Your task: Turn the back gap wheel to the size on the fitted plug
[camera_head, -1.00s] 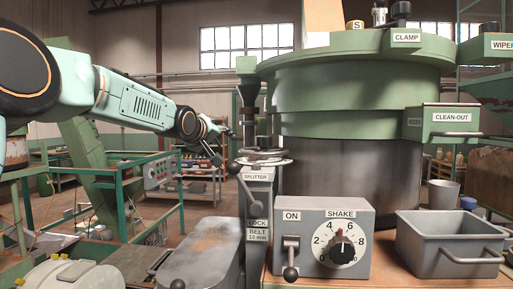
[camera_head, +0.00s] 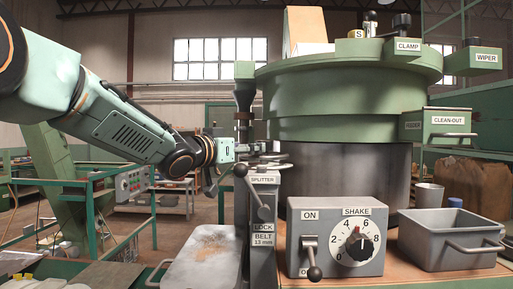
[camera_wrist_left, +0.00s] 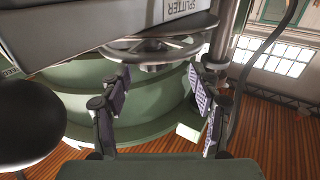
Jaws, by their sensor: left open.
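A grey spoked wheel (camera_wrist_left: 165,52) shows in the left wrist view, beside the upside-down SPLITTER label; I cannot tell whether it is the back gap wheel. In the head view the splitter (camera_head: 262,180) stands left of the green bowl. My left gripper (camera_head: 262,158) reaches in above the splitter, its fingers hard to make out against the metal. In the left wrist view my left gripper (camera_wrist_left: 158,108) is open, its dark fingers apart with the wheel beyond them. I see no clear fitted plug and no size mark on the wheel. My right gripper is not in view.
The green bowl (camera_head: 345,105) stands close to the right of the gripper. The SHAKE dial box (camera_head: 337,238) and a grey bin (camera_head: 450,238) sit in front.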

